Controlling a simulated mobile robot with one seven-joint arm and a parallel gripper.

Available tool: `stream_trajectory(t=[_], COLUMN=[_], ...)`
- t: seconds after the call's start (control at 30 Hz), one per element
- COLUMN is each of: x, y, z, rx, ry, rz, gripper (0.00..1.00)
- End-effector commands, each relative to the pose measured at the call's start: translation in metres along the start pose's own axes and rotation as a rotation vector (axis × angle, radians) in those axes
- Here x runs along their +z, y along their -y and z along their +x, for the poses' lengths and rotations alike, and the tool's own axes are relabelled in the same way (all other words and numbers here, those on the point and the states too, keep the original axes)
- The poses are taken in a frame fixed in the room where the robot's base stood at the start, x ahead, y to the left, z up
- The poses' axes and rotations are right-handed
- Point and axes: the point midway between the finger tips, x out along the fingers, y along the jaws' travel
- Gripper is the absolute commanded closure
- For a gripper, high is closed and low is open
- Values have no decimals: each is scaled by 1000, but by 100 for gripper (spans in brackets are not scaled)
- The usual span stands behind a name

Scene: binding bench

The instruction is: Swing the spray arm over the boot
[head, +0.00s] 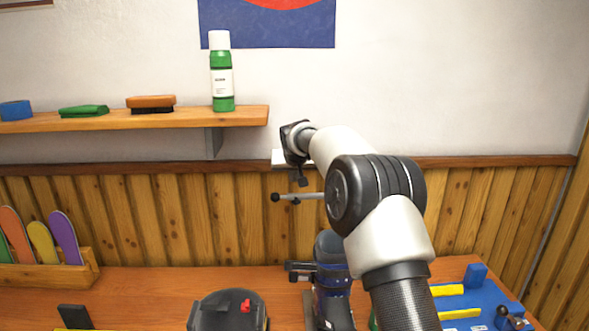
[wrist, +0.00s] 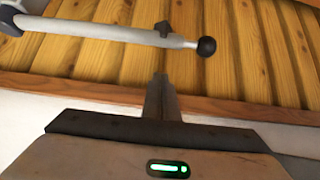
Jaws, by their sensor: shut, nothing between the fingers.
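The spray arm (head: 308,196) is a thin grey rod with a black ball at its left end and a small nozzle-like knob on it. Its right part is hidden behind my arm. In the wrist view the rod (wrist: 110,32) crosses the top, its ball at the right end. The dark blue boot (head: 332,285) stands upright on the bench, below and right of the ball, partly covered by my arm. My gripper (head: 303,181) is shut and empty, just above the rod in the head view. In the wrist view its fingertips (wrist: 160,78) are apart from the rod.
A wooden shelf (head: 60,125) with brushes and a green bottle (head: 222,80) is on the wall at left. A dark round device (head: 228,312) with a red knob stands left of the boot. A blue tray (head: 485,305) lies at right. Bench space at left of the boot is partly clear.

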Motion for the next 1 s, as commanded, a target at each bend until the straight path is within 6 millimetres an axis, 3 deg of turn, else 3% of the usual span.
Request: stream_trajectory(t=[0.2, 0.6, 1.0], x=[0, 30, 36], y=[0, 0, 0], z=[29, 12, 9], rx=[0, 2, 0], ry=[1, 1, 0], rz=[1, -1, 0], gripper=[100, 100, 100])
